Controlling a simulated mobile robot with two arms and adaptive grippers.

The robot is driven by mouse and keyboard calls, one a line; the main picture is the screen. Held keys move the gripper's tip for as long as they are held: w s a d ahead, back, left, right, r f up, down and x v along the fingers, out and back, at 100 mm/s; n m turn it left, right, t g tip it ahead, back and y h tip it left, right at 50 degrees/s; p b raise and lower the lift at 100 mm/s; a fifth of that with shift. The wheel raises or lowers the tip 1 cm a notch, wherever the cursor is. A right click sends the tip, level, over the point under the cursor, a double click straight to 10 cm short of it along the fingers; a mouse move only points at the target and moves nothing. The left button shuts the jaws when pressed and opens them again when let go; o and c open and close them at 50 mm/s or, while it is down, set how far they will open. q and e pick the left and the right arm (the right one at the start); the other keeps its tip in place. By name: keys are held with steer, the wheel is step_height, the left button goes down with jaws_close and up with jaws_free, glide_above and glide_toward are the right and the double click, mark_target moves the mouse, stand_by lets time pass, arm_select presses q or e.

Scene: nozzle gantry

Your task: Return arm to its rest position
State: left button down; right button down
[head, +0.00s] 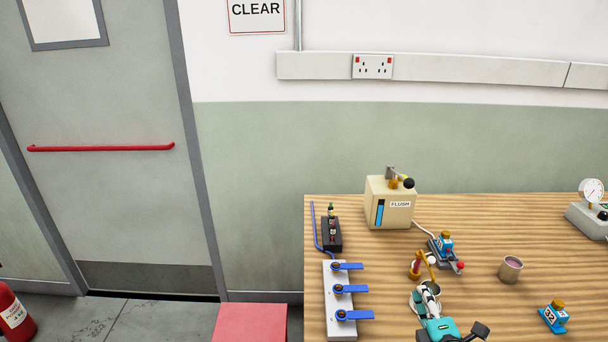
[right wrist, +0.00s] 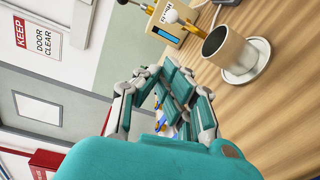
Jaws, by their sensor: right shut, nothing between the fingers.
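My right gripper (head: 428,293) is over the front part of the wooden table, just right of the row of blue-handled valves. Its teal and white fingers are closed with nothing between them. The fingers also show in the right wrist view (right wrist: 168,84), above the teal wrist body. A small red and gold post (head: 416,266) stands just beyond the fingertips in the head view. My left gripper is in neither view.
A cream FLUSH box (head: 391,203) stands at the back of the table (head: 490,215). A white valve block (head: 339,298) with blue levers is at the left. A cup (head: 510,270), blue nozzle block 32 (head: 554,316) and gauge unit (head: 590,210) stand right. A red box (head: 250,322) is left.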

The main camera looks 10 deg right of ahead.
steer(key=s+a+f+m+g+y, duration=0.1)
steer(key=s+a+f+m+g, duration=0.35)
steer(key=s+a, duration=0.2)
steer(key=s+a+f+m+g+y, duration=0.2)
steer(key=s+a+f+m+g, duration=0.15)
steer(key=s+a+m, duration=0.35)
steer(key=s+a+f+m+g+y, duration=0.1)
steer(key=s+a+f+m+g, duration=0.35)
steer(key=s, duration=0.45)
step_height(320, 180, down, 22)
steer(key=f+g, duration=0.1)
steer(key=g, duration=0.1)
steer(key=s+d+f, duration=0.2)
steer(key=s+f, duration=0.6)
steer(key=s, duration=0.1)
steer(key=s+d+f+n+g, duration=0.1)
steer(key=s+f, duration=0.8)
steer(key=shift+d+f, duration=0.3)
steer(key=shift+d, duration=0.05)
